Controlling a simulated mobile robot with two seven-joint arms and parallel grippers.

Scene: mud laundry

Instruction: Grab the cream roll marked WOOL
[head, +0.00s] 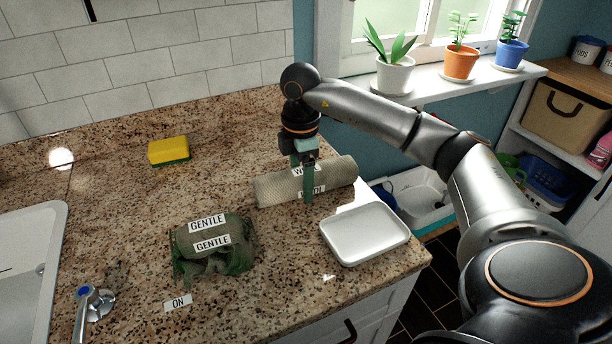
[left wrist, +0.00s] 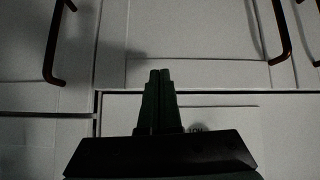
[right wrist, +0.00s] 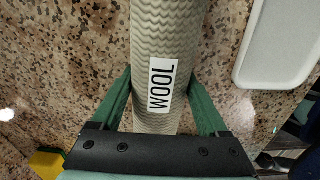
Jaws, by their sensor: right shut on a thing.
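The cream roll (head: 335,174) marked WOOL lies on the granite counter in the head view, with a textured surface. It also fills the middle of the right wrist view (right wrist: 168,40), its WOOL label facing that camera. My right gripper (head: 303,190) comes down from above with one finger on each side of the roll, shut on it. Its green fingers also show along both sides of the roll in the right wrist view (right wrist: 160,95). My left gripper (left wrist: 160,75) is shut and empty in the left wrist view, in front of pale cabinet fronts; the head view does not show it.
A white tray (head: 365,236) sits just right of the roll, near the counter edge. A green cloth bundle (head: 240,258) marked GENTLE lies to the left. A yellow sponge (head: 169,149) is farther back. A sink (head: 52,215) is at the left. Potted plants stand on the windowsill (head: 405,94).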

